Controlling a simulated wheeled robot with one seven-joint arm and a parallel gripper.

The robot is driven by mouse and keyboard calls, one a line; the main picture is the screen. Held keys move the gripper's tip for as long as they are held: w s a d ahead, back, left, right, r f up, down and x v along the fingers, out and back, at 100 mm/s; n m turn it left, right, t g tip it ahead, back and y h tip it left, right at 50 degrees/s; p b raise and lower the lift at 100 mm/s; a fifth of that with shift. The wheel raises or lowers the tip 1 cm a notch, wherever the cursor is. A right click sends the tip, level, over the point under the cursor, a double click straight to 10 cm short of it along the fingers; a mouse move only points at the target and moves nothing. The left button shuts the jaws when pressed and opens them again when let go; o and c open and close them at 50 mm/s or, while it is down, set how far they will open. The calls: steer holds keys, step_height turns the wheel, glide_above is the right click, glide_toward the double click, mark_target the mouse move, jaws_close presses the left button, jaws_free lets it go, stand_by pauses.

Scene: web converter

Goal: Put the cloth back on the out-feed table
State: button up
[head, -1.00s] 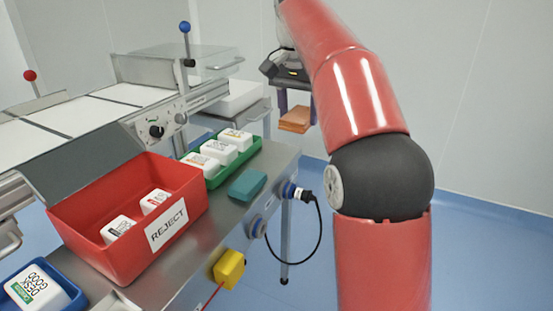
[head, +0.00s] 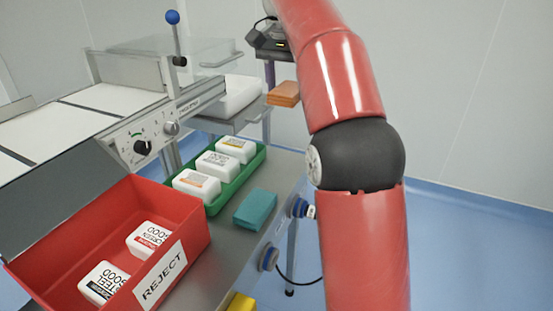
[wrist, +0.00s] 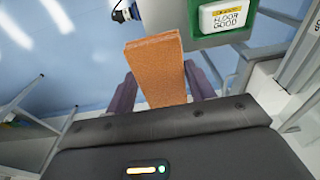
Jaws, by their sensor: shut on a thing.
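An orange folded cloth (head: 283,94) is held in the air by my gripper (head: 270,88), beyond the far end of the steel out-feed table (head: 236,238). In the wrist view the cloth (wrist: 156,72) sits between the two dark purple fingers of my gripper (wrist: 160,88), which is shut on it. The cloth sticks out past the fingertips as a flat slab. In the wrist view it is beside the table's end, over the blue floor. Part of my gripper is hidden behind my arm in the head view.
On the table stand a red REJECT bin (head: 190,242) with white packs, a green tray (head: 214,203) with white packs, and a teal block (head: 255,209). A yellow object (head: 242,302) is at the front edge. The conveyor (head: 95,98) is at left. Bare steel shows around the block.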

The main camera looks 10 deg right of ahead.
mark_target(285, 172)
steer(key=shift+w+a+f, duration=0.1)
steer(key=shift+w+f, duration=0.4)
steer(key=shift+f, duration=0.1)
step_height(285, 172, down, 19)
steer(key=shift+s+r+b, duration=0.1)
steer(key=shift+b, duration=1.1)
steer(key=o, duration=0.9)
steer(key=shift+o, duration=0.2)
step_height(285, 172, up, 12)
steer(key=s+p, duration=0.1)
steer(key=p, duration=0.1)
steer(key=s+f+n+t, duration=0.2)
steer(key=s+n, duration=0.1)
steer(key=s, duration=1)
steer(key=s+f+n+t, duration=0.2)
steer(key=s+f+n, duration=0.2)
steer(key=s+f, duration=0.7)
steer(key=s, duration=0.3)
steer(key=shift+s+d+f+y, duration=0.15)
steer(key=shift+d+y, duration=0.1)
steer(key=shift+y, duration=0.15)
